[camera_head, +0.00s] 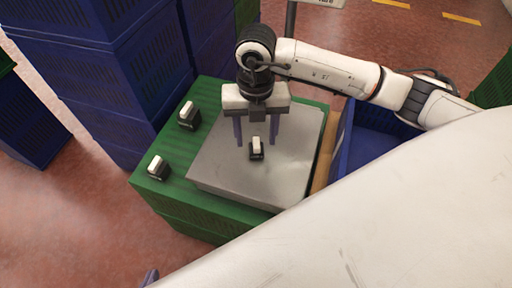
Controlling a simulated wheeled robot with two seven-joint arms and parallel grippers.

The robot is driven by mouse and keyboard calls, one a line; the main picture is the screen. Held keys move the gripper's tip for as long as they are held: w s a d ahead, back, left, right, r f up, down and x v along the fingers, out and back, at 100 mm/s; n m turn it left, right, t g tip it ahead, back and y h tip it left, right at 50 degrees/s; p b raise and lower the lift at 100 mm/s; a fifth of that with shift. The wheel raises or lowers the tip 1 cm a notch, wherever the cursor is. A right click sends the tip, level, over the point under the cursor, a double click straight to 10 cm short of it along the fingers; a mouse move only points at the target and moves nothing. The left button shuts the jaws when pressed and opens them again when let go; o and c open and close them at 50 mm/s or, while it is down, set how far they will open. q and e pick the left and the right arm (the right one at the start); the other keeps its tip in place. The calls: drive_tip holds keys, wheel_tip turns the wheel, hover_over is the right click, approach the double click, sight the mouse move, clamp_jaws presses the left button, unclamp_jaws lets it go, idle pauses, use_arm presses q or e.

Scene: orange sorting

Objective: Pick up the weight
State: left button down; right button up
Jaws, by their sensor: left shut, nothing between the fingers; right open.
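A small black weight (257,154) with a pale top stands on the grey metal plate (225,165). My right gripper (255,143) points down over the plate, open, with one finger on each side of this weight in the picture. I cannot tell whether the fingers touch it or how high they are above the plate. Two similar weights stand on the green crate left of the plate, one further back (188,118) and one nearer (157,170). Only a tip of my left gripper (150,277) shows at the bottom edge, shut and away from the weights.
The green crate (165,193) bears the plate. A blue crate (375,148) stands to its right, partly hidden by my arm. Stacked blue crates (90,60) rise at the back left. Red floor (70,220) is clear at the front left.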

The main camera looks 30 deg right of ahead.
sight(256, 142)
wheel_tip(256, 142, down, 5)
drive_tip(key=shift+w+d+r+b, duration=0.1)
drive_tip(key=shift+d+b, duration=0.05)
drive_tip(key=shift+b, duration=0.2)
drive_tip(key=shift+c, duration=0.6)
